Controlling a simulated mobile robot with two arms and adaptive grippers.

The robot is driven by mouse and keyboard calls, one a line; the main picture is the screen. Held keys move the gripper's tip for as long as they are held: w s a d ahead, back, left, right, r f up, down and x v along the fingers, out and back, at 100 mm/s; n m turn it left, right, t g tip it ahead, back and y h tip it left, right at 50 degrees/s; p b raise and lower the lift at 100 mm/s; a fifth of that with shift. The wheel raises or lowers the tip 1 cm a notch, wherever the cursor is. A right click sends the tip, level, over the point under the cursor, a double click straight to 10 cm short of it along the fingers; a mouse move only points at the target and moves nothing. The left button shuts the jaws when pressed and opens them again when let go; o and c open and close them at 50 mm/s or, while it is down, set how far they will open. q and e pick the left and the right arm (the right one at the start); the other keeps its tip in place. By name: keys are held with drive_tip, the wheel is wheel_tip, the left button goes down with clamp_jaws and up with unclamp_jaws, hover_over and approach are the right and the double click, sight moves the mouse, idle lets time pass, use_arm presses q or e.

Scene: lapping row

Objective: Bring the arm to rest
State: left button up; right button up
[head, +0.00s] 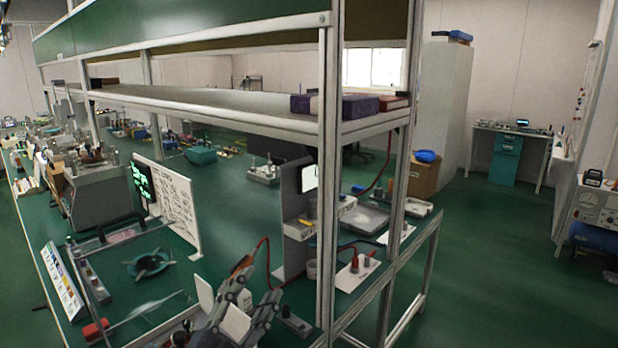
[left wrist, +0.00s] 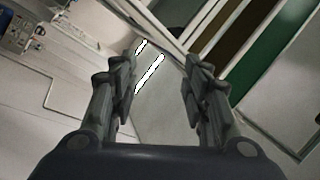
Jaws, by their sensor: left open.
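My left gripper (head: 256,289) shows at the bottom middle of the head view, raised in front of the green bench. In the left wrist view my left gripper (left wrist: 162,75) has its two dark fingers apart, with nothing between them. My right gripper is not in view.
A metal shelf frame with an upright post (head: 328,180) stands close to my left gripper. Open green floor (head: 500,260) lies to the right.

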use_arm(q)
drive_tip(key=s+a+f+n+g+y, duration=0.3)
drive_tip(key=a+f+n+y, duration=0.15)
drive_tip(key=f, duration=0.45)
drive_tip(key=s+a+f+n+g+y, duration=0.4)
drive_tip(key=a+f+n, duration=0.2)
drive_tip(key=f, duration=0.3)
drive_tip(key=s+f+n+g, duration=0.1)
drive_tip(key=s+f+g, duration=0.5)
drive_tip(key=s, duration=0.5)
drive_tip(key=s+f+n+g, duration=0.1)
drive_tip(key=s+f+g, duration=0.2)
drive_tip(key=s+f, duration=0.55)
drive_tip(key=s+f+g, duration=0.2)
drive_tip(key=s+f, duration=0.1)
drive_tip(key=f, duration=2.2)
drive_tip(key=s+a+f, duration=0.1)
drive_tip(key=s+f, duration=0.7)
drive_tip(key=s+a+f, duration=0.2)
drive_tip(key=s+f, duration=0.6)
drive_tip(key=s, duration=0.1)
drive_tip(key=shift+a+f+g, duration=0.15)
drive_tip(key=shift+a+g, duration=0.1)
drive_tip(key=shift+g, duration=0.15)
drive_tip(key=shift+m, duration=0.25)
